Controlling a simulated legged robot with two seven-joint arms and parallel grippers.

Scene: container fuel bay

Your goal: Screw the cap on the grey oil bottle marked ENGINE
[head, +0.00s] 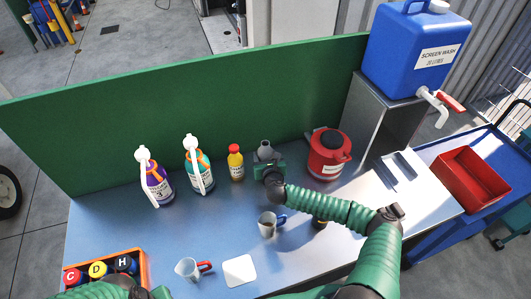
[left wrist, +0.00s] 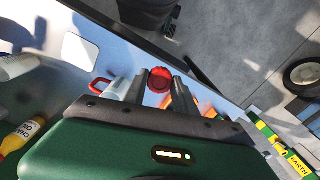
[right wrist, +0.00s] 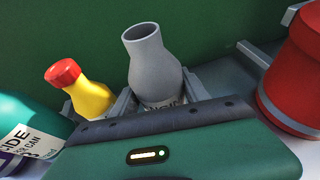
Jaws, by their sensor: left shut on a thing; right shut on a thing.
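The grey oil bottle (right wrist: 152,65) stands upright with an open, uncapped mouth in the right wrist view. Its label is mostly hidden behind the gripper. In the head view the bottle (head: 265,150) is near the green back panel. My right gripper (head: 266,165) is shut around its lower body. In the left wrist view a round red cap (left wrist: 160,78) sits between the fingertips of my left gripper (left wrist: 159,86), which is shut on it. The left gripper is at the table's front left, far from the bottle; its fingers are not clear in the head view.
A yellow bottle with a red cap (head: 236,163) stands left of the grey one, a red can (head: 328,153) to its right. Two spray bottles are further left. A metal cup (head: 267,225), a jug (head: 188,268) and an orange crate (head: 142,265) are nearer the front.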

